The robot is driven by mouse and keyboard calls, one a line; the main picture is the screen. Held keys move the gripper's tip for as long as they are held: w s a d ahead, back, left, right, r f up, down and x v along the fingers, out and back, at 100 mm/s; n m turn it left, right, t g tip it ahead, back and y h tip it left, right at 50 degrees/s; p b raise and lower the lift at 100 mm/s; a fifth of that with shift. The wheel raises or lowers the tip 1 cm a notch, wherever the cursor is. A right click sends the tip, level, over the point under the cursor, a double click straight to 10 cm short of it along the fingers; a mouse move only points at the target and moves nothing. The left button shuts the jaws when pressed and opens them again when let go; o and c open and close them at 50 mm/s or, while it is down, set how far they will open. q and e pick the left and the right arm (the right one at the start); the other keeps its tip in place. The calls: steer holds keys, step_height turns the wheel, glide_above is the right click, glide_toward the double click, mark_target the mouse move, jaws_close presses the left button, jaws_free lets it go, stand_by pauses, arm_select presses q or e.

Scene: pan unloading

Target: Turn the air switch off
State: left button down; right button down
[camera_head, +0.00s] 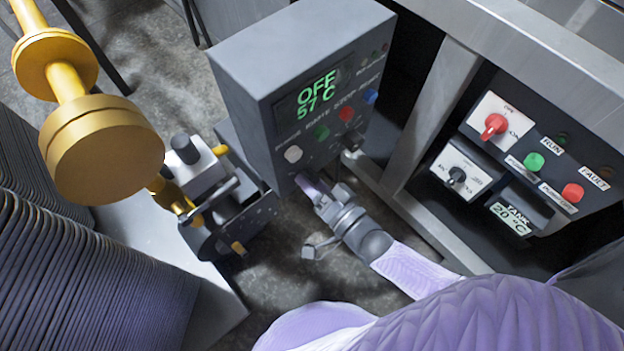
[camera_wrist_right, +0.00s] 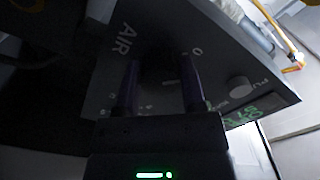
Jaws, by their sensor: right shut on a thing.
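The air switch is a dark knob (camera_wrist_right: 158,68) on the face of the grey control box (camera_head: 290,60). In the right wrist view the word AIR and a 0 mark show beside it, and the knob is dark and hard to make out. My right gripper (camera_head: 308,184) is at the lower left of the box's panel, and its body hides the switch in the head view. In the wrist view its two fingers (camera_wrist_right: 157,88) stand on either side of the knob, shut on it. The direction in which the knob points cannot be told. My left gripper is not in view.
The box's display (camera_head: 317,92) reads OFF and 57 C. White, green, red and blue buttons and another black knob (camera_head: 351,141) sit near my gripper. A second panel (camera_head: 520,160) stands at the right. Yellow discs (camera_head: 102,150) and a metal mechanism (camera_head: 200,170) stand at the left.

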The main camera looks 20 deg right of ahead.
steer(key=c, duration=0.5)
jaws_free()
steer(key=shift+f, duration=0.1)
steer(key=o, duration=0.3)
steer(key=p+v, duration=0.2)
steer(key=v, duration=0.8)
steer(key=shift+p, duration=0.4)
